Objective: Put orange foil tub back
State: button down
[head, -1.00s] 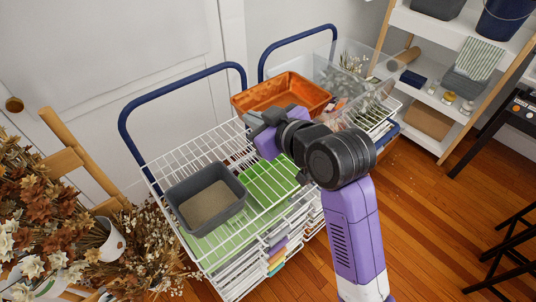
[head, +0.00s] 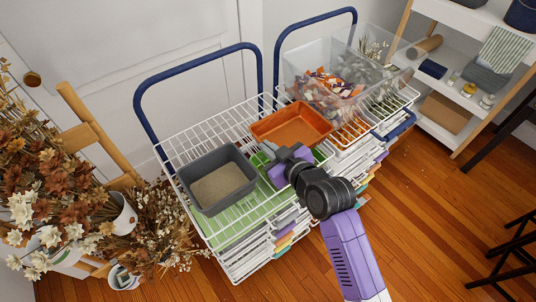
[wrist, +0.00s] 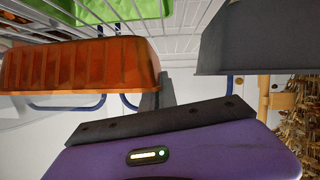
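The orange foil tub (head: 280,134) sits upright at the right part of the near white wire cart's top rack, right of a grey tub. It shows side-on in the wrist view (wrist: 75,68). My gripper (head: 288,154) is low at the tub's near side, close to its front wall. In the wrist view a dark finger (wrist: 165,92) shows by the tub's end and rim. I cannot tell whether the fingers touch or clasp the wall; the other finger is hidden.
The grey tub (head: 236,160) with sandy contents stands close on the left. A green tub (wrist: 115,10) shows on a lower level. Behind the orange tub is a clear bin (head: 300,70) with orange and white pieces. Dried flowers (head: 60,195) stand at the left; a shelf is at the right.

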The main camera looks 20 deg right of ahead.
jog(key=shift+f, duration=1.75)
jog(key=shift+f, duration=0.2)
jog(key=c, duration=1.7)
grip_release()
jog(key=shift+r, duration=0.1)
jog(key=shift+r, duration=0.15)
jog(key=shift+s+d, duration=0.1)
jog(key=shift+s, duration=0.25)
jog(key=b+v, duration=0.1)
jog(key=v, duration=1)
jog(key=shift+s+r, duration=0.15)
jog(key=shift+r, duration=0.05)
